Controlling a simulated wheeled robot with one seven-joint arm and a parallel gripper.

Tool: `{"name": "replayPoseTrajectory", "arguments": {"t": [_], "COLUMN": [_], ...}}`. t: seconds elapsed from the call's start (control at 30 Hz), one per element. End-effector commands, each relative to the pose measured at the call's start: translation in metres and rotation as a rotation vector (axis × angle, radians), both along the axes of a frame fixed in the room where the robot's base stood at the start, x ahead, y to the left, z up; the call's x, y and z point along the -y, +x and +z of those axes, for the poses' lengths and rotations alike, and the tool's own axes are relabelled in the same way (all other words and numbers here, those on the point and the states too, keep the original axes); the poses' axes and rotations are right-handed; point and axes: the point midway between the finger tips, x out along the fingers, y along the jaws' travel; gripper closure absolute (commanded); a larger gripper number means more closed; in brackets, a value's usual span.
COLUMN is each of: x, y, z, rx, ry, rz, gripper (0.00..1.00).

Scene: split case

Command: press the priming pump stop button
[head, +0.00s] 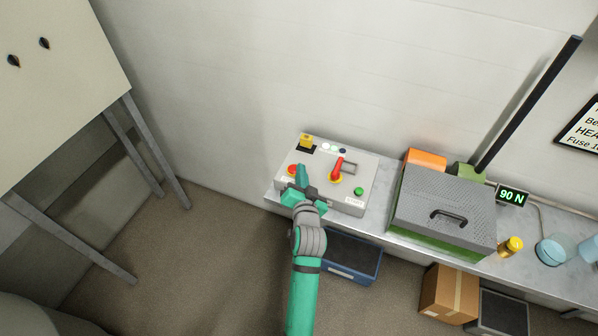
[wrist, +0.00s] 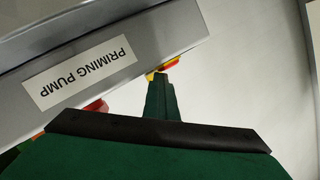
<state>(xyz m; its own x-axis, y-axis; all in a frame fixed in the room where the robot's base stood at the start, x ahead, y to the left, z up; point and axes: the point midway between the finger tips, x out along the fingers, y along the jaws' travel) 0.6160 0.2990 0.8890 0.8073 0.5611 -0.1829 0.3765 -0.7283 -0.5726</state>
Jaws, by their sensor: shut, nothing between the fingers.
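The grey control box (head: 325,201) stands on the bench against the wall. It has a red button (head: 292,169) at its left, a red lever (head: 337,168) on a yellow base in the middle and a green button (head: 359,191) at the right. My gripper (head: 301,172) is shut and empty, over the left part of the box, just right of the red button. In the wrist view, a PRIMING PUMP label (wrist: 80,72) appears upside down on the box. The fingertips (wrist: 160,82) there overlap a red and yellow part (wrist: 166,65); I cannot tell whether they touch it.
A yellow switch (head: 306,141) and small lamps (head: 333,148) sit at the box's back. A grey perforated cover (head: 440,205) with a handle stands to the right, beside a 90 N display (head: 512,196). A blue crate (head: 352,262) and a cardboard box (head: 447,293) are below the bench.

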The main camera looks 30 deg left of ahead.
Motion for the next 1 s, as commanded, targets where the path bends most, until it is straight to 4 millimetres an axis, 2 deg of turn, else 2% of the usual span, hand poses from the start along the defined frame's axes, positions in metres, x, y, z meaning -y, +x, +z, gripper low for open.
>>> {"name": "replayPoseTrajectory", "arguments": {"t": [0.03,0.13,0.27,0.4,0.8,1.0], "x": [-0.003,0.000,0.008,0.020,0.061,0.072], "y": [-0.005,-0.004,0.000,0.005,-0.057,-0.072], "z": [-0.015,-0.009,0.007,0.032,0.047,0.051], "rx": [-0.029,-0.027,-0.018,-0.004,-0.003,-0.001], "ry": [-0.013,-0.012,-0.007,-0.002,0.000,0.000], "rz": [0.010,0.009,0.007,0.003,0.004,0.004], "gripper": [1.00,1.00,1.00,1.00,1.00,1.00]}}
